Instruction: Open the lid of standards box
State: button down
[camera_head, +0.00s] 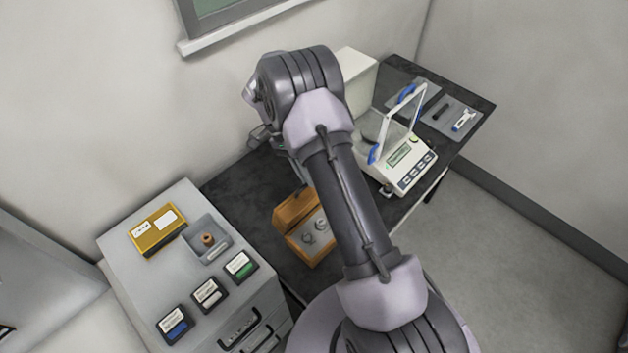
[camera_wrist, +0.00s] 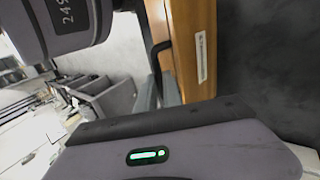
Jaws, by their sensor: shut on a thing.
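The standards box (camera_head: 311,243) is a small orange wooden box on the dark table, partly covered by my arm in the head view. Its lid (camera_head: 294,207) stands raised at the back, and round metal weights (camera_head: 315,230) show inside. In the wrist view the wooden lid (camera_wrist: 188,38) is a tall orange panel with a white label strip. My gripper (camera_wrist: 158,75) is shut on the edge of the lid. Its fingertips are mostly hidden in the head view.
A balance (camera_head: 397,163) with a raised clear shield stands to the right of my arm. Beyond it are grey trays (camera_head: 462,130) with small tools. A grey cabinet (camera_head: 135,272) at left bears a yellow case (camera_head: 158,229), a small tray (camera_head: 218,250) and several dark labelled boxes.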

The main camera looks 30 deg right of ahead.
jog(key=shift+w+a+f, duration=0.3)
jog(key=shift+w, duration=0.55)
jog(key=shift+w+a+f, duration=0.3)
jog(key=shift+w+a, duration=0.05)
jog(key=shift+w, duration=0.45)
jog(key=shift+w+a+f, duration=0.3)
jog(key=shift+w, duration=0.55)
jog(key=c, duration=1.8)
grip_release()
jog(key=shift+o, duration=0.2)
jog(key=shift+w, duration=0.1)
jog(key=shift+r, duration=0.1)
jog(key=p+v, duration=0.1)
jog(key=v, duration=0.6)
jog(key=shift+w, duration=0.15)
